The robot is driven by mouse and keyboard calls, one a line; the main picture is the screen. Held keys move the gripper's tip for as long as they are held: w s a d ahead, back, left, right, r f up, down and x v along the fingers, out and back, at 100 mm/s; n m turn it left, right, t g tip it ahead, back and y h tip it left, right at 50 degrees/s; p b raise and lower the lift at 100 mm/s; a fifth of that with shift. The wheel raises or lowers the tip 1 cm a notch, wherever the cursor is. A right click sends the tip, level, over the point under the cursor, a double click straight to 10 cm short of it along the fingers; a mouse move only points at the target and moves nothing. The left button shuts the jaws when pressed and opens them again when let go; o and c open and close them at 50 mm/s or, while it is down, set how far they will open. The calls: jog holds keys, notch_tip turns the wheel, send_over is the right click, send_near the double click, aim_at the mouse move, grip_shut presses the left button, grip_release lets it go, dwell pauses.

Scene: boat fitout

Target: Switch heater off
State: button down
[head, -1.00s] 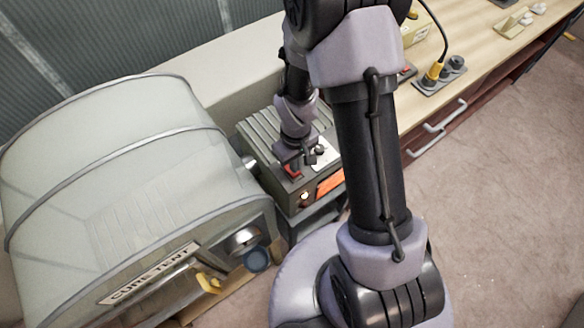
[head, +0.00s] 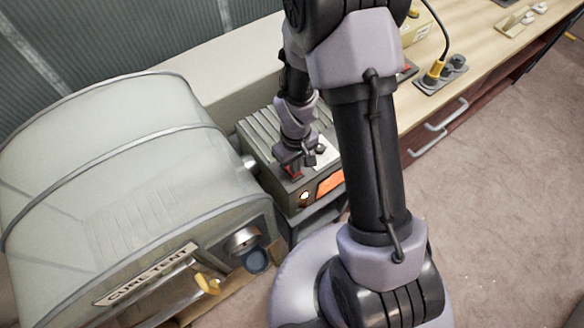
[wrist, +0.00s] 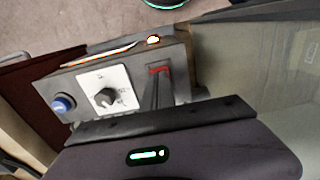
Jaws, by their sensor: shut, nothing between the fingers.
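The heater (head: 258,134) is a grey box with a ribbed top and an orange strip (head: 330,183) on its front, standing right of the cure tent. A small lamp (head: 304,195) on its front glows; it also glows in the wrist view (wrist: 153,40). The wrist view shows a red switch (wrist: 160,70), a dial (wrist: 106,97) on a white plate and a blue button (wrist: 62,104) on the heater. My gripper (wrist: 158,88) is shut and empty, its fingertips at the red switch and partly hiding it. I cannot tell whether they touch or which way the switch is set.
The cure tent (head: 90,190) stands close on the left, with a yellow handle (head: 207,284) low on its front. A wooden bench (head: 480,45) with sockets and a yellow plug (head: 435,70) runs to the right. The floor (head: 490,200) at right is clear.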

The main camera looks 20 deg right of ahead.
jog(key=shift+f+b, duration=0.35)
jog(key=shift+f, duration=0.1)
notch_tip(320, 180, up, 7)
jog(key=p, duration=0.5)
jog(key=shift+r, duration=0.1)
notch_tip(320, 180, up, 8)
jog(key=r+m+t+b, duration=0.1)
jog(key=m+t+b, duration=0.1)
jog(key=s+a+r+m+t+y+b, duration=0.1)
jog(key=s+a+r+m+t+b, duration=0.1)
jog(key=s+r, duration=0.4)
jog(key=s+a+r+m+t+y+b, duration=0.1)
jog(key=s+a+r+m+b, duration=0.1)
jog(key=s+r+m, duration=0.2)
notch_tip(320, 180, up, 4)
jog(key=s, duration=0.3)
jog(key=shift+r+t+b, duration=0.15)
jog(key=shift+t+b, duration=0.15)
jog(key=shift+t, duration=0.1)
